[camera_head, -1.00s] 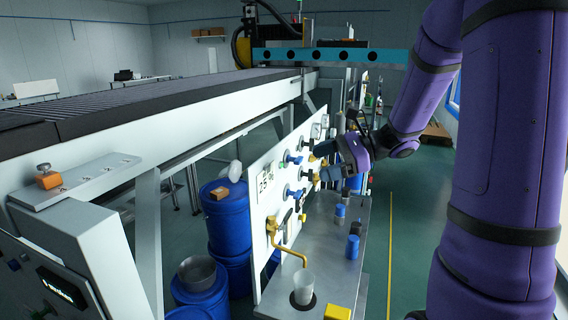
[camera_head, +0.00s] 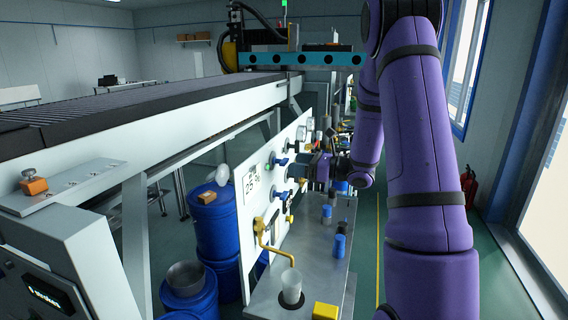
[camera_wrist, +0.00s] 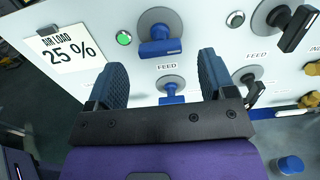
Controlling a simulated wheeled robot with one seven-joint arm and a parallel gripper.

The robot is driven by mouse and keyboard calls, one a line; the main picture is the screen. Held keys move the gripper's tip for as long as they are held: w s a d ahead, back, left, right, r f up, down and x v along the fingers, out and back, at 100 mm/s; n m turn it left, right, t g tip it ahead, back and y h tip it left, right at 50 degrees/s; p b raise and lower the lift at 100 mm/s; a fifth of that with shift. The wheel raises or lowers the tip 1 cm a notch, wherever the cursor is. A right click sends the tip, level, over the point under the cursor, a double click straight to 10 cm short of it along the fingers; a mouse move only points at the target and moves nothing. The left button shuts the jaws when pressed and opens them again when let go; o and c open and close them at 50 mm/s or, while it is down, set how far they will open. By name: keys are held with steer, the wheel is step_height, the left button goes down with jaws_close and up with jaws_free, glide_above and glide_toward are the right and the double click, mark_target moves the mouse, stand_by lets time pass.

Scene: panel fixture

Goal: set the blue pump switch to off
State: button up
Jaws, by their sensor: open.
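In the wrist view a large blue switch (camera_wrist: 160,47) sits on a round grey base on the white panel, its blue handle lying roughly level. A lit green lamp (camera_wrist: 123,38) is to its left. In the head view my gripper (camera_head: 306,166) is close to the panel face, beside the blue handles (camera_head: 279,162).
Black-handled switches (camera_wrist: 297,28) stand right of my fingers. An AIR LOAD 25 % sheet (camera_wrist: 68,48) is at left. In the head view, the metal bench (camera_head: 309,258) below holds blue-capped items (camera_head: 340,240), a cup (camera_head: 291,287) and a yellow block (camera_head: 325,311).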

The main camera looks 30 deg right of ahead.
mark_target(287, 162)
steer(key=shift+x, duration=2.3)
steer(key=c, duration=0.9)
